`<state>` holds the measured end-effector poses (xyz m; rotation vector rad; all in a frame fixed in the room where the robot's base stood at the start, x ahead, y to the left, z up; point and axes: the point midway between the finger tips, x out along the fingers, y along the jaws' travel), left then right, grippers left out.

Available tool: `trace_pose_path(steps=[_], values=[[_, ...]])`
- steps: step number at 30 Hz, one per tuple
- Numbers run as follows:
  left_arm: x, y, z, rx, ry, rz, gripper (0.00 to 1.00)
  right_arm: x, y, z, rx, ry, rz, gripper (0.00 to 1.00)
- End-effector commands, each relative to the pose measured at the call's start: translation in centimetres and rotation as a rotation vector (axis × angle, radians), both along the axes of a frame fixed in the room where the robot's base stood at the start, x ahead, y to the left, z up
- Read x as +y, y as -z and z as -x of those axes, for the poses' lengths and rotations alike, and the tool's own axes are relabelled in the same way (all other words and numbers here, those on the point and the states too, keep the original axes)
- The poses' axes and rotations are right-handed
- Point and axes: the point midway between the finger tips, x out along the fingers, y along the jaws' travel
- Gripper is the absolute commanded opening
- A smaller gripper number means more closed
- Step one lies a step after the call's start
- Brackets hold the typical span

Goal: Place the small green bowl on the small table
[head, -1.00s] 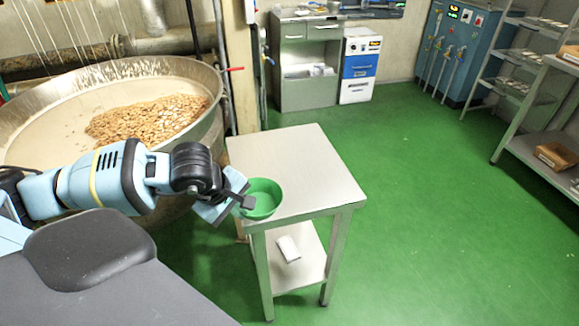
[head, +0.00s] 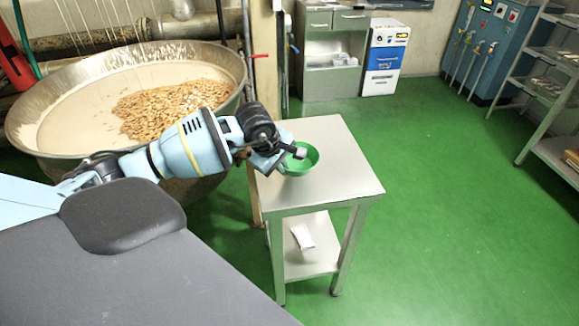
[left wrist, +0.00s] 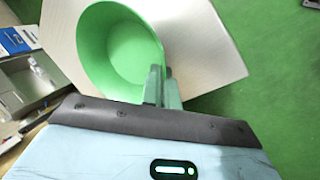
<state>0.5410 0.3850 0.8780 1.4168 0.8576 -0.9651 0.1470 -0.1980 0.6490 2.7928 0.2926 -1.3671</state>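The small green bowl (head: 305,158) is over the left part of the small table's top (head: 345,184) in the head view. I cannot tell whether its base touches the tabletop. My left gripper (head: 298,153) reaches in from the left and is shut on the bowl's rim. In the left wrist view the bowl (left wrist: 110,45) fills the upper left, and the fingers (left wrist: 162,86) pinch its wall, with the metal tabletop (left wrist: 200,45) behind. The bowl looks empty. My right gripper is not in view.
A large metal kettle (head: 60,143) with nougat and nuts stands behind my left arm. A white object (head: 302,237) lies on the table's lower shelf. A cabinet (head: 333,75) and a blue machine (head: 490,45) stand at the back. The rest of the tabletop is clear.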

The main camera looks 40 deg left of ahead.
Motion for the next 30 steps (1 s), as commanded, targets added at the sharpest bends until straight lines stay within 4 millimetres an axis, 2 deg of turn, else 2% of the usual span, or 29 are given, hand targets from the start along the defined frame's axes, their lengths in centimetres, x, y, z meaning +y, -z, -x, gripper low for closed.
trace_pose_path(steps=[3, 9, 18, 24, 30], values=[[0.2, 0.1, -1.9, -0.001, -0.001, 0.002, 0.00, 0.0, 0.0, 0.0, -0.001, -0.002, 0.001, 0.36], [0.6, 0.4, -3.4, 0.000, 0.000, 0.000, 0.00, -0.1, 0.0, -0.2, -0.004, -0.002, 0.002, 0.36], [0.7, 0.4, -4.4, -0.001, -0.001, 0.002, 0.00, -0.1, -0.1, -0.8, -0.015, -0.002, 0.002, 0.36], [0.7, 3.3, -4.2, 0.001, -0.001, 0.001, 0.00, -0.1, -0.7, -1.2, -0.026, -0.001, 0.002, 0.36], [0.7, 3.9, -4.2, -0.002, 0.002, -0.001, 0.00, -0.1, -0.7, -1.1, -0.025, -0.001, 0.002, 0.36]])
